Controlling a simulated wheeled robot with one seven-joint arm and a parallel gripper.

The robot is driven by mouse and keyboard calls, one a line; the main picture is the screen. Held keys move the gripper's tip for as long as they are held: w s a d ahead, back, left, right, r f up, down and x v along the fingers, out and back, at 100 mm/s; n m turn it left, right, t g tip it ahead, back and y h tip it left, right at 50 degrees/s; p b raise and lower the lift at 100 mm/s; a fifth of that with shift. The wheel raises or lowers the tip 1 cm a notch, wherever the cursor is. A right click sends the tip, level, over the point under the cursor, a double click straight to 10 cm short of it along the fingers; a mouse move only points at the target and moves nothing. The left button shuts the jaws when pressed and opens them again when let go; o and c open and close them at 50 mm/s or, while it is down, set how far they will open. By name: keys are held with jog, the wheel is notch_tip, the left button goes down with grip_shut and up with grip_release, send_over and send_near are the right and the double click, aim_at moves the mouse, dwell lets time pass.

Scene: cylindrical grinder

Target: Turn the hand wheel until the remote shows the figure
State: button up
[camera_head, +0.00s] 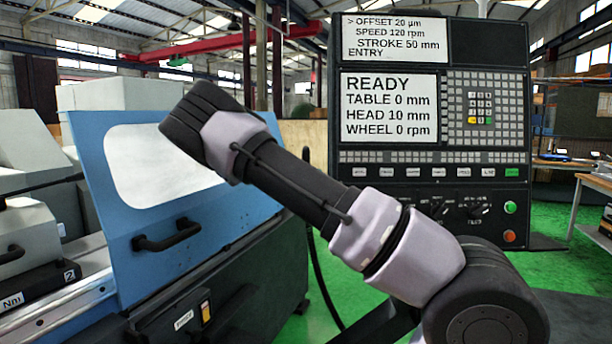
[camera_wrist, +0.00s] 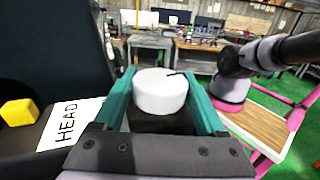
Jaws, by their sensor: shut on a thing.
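In the wrist view, a white round wheel (camera_wrist: 161,97) with a short black mark on its top stands on a dark block. The two teal fingers of my gripper (camera_wrist: 157,80) lie on either side of it and are shut on it. A white plate reading HEAD (camera_wrist: 70,122) lies left of the wheel. In the head view my gripper and the wheel are out of sight. The control panel's lower screen (camera_head: 391,107) reads READY, TABLE 0 mm, HEAD 10 mm, WHEEL 0 rpm. I cannot identify a separate remote.
A yellow block (camera_wrist: 19,112) sits left of the HEAD plate. The upper screen (camera_head: 390,38) lists OFFSET 20 µm, SPEED 120 rpm and STROKE 50 mm. The machine's blue door (camera_head: 260,205) is at left. A wooden board (camera_wrist: 262,122) with pink edging lies at right in the wrist view.

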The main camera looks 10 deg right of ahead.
jog(key=shift+m+g+y, duration=0.9)
jog(key=shift+g, duration=0.2)
jog(key=shift+m+g+y, duration=0.4)
jog(key=shift+y, duration=0.1)
jog(key=o, duration=1.3)
